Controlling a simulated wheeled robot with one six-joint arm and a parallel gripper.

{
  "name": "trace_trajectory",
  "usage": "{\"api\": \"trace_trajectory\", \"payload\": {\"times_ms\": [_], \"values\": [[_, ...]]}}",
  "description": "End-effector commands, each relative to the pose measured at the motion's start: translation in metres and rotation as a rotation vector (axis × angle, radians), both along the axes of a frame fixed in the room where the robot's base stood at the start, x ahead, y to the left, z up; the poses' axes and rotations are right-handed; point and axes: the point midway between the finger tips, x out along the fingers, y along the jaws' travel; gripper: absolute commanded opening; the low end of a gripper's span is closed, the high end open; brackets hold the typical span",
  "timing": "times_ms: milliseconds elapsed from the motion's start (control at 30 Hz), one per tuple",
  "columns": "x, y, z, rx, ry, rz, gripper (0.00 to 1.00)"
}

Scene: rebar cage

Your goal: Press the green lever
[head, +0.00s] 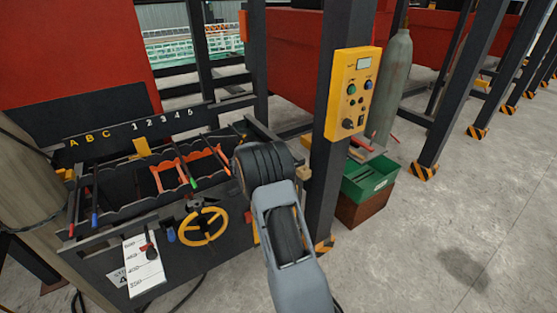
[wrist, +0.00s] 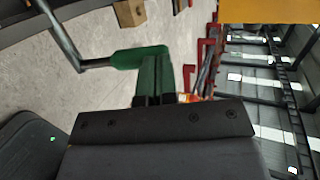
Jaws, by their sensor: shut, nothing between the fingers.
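The green lever shows in the wrist view as a green grip (wrist: 138,57) on a bent grey rod. My gripper (wrist: 155,62) has its fingers together and empty, with the tips right at the grip's right end. I cannot tell whether they touch it. In the head view a green-tipped lever (head: 193,182) stands at the front of the rack, left of my arm's end. My fingertips are mostly hidden there behind the dark wrist.
Orange (head: 228,171), blue (head: 95,220) and red (head: 71,230) levers line the same dark rack. A yellow handwheel (head: 203,227) is on its front. A dark post with a yellow control box (head: 352,92) stands right of my arm. A green bin (head: 370,181) is behind it; the floor at right is clear.

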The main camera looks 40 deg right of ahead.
Motion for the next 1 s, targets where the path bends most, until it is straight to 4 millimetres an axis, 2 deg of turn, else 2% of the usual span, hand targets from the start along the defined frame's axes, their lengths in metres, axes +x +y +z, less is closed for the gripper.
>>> {"api": "trace_trajectory", "payload": {"times_ms": [367, 1000], "values": [[0.003, -0.014, -0.001, -0.002, -0.001, 0.012, 0.00], [0.000, -0.048, -0.015, -0.003, 0.001, 0.013, 0.00]]}}
